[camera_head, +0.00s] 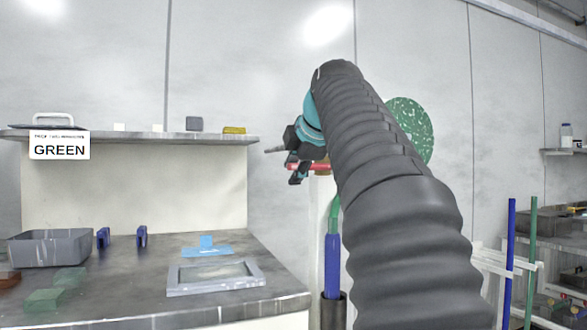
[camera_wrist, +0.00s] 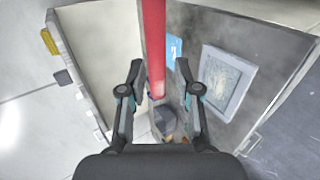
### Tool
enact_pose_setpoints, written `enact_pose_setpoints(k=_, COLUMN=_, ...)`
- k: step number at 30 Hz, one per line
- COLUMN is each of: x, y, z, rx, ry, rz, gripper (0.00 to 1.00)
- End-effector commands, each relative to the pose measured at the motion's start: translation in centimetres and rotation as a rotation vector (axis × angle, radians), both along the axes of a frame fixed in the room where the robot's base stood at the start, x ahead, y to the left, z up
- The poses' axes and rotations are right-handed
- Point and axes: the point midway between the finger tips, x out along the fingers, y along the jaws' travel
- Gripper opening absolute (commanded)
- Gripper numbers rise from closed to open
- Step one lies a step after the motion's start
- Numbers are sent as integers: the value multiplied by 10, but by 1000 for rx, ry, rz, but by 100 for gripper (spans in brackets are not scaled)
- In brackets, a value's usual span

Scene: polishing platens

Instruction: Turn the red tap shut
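The red tap handle (camera_head: 318,167) is a red bar on top of a pale post (camera_head: 320,215) in the head view, just beside my gripper (camera_head: 287,164). In the wrist view the red tap handle (camera_wrist: 154,45) runs down from the top edge, between the fingers of my gripper (camera_wrist: 159,65). The fingers are spread, with a gap on each side of the bar. I cannot tell whether the bar lies at fingertip depth. My arm hides part of the post and what lies behind it.
A green speckled disc (camera_head: 411,128) is behind my arm. A bench (camera_head: 150,318) at left holds a grey bin (camera_head: 50,248), blue clips (camera_head: 141,236) and a grey framed plate (camera_head: 215,290). A shelf (camera_head: 110,136) has a GREEN sign (camera_head: 59,146). Blue and green pipes stand at right.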

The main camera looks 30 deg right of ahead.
Motion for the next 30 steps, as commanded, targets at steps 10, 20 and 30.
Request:
enact_pose_setpoints(k=10, x=-1, y=1, z=1, rx=1, ry=-2, rz=3, gripper=41)
enact_pose_setpoints(k=20, x=-41, y=5, z=29, rx=-1, ry=-7, rz=0, gripper=41)
enact_pose_setpoints(k=30, x=-88, y=9, z=60, rx=0, ry=-3, rz=-1, gripper=41)
